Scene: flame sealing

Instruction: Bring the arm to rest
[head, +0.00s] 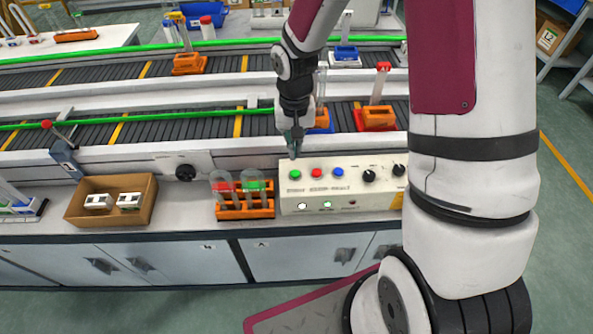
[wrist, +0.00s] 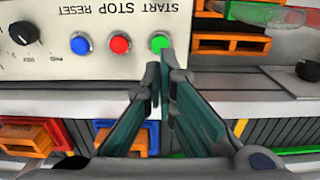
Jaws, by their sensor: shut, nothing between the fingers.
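My gripper (head: 294,151) points down over the left end of the control box (head: 330,200). Its fingers are shut and empty. In the wrist view the fingertips (wrist: 163,68) are close to the green START button (wrist: 161,43); I cannot tell whether they touch it. The red STOP button (wrist: 120,43) and the blue RESET button (wrist: 81,43) sit beside it. In the head view the green button (head: 295,174) shows just below the fingertips.
An orange rack (head: 245,212) with tubes stands just left of the box. A cardboard box (head: 140,211) with white parts is further left. Behind run two conveyors carrying orange (head: 379,119) and blue (head: 344,62) tube holders. Open floor (head: 560,200) lies at the right.

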